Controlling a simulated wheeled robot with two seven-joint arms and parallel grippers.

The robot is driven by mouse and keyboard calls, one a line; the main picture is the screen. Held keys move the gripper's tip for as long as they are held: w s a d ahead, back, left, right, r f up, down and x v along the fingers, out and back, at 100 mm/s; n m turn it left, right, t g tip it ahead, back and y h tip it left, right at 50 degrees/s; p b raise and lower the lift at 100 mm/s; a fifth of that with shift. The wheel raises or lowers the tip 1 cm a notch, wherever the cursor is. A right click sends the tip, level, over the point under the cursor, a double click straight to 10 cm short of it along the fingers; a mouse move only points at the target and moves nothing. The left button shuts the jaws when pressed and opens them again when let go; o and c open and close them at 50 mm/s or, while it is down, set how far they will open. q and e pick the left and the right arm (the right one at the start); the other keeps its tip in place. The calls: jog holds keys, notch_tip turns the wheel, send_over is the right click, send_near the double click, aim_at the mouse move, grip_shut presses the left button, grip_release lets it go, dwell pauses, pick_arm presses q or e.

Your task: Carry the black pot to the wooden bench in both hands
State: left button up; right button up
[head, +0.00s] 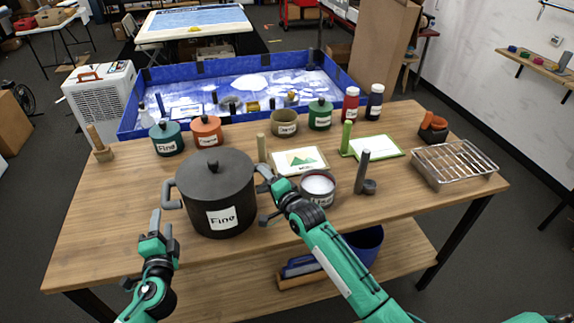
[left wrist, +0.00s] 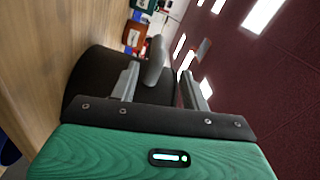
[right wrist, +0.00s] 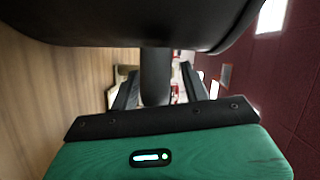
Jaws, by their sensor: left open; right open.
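The large black pot (head: 217,190), lidded and labelled "Fine", stands upright at the front left of a wooden-topped table (head: 420,205). Its grey left handle (head: 170,194) sticks out toward my left gripper (head: 162,225). In the left wrist view that handle (left wrist: 156,62) lies near the open fingertips, between them. My right gripper (head: 267,200) is open at the pot's right side. In the right wrist view the right handle (right wrist: 155,80) lies between the open fingers, under the pot's dark body (right wrist: 130,25). I cannot tell whether this table is the named bench.
A white-filled tin (head: 318,187) and a grey upright tool (head: 362,172) stand right of my right gripper. A picture board (head: 298,161), small labelled pots (head: 206,131) and a wire rack (head: 454,162) are further off. A blue tray (head: 140,105) borders the table's back.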

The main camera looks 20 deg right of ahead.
jog(key=shift+s+d, duration=0.1)
jog(key=shift+s, duration=0.1)
pick_arm(q)
jog(key=shift+s, duration=1.2)
pick_arm(e)
jog(key=v, duration=1.1)
jog(key=shift+s+d, duration=0.15)
jog(key=shift+s, duration=0.15)
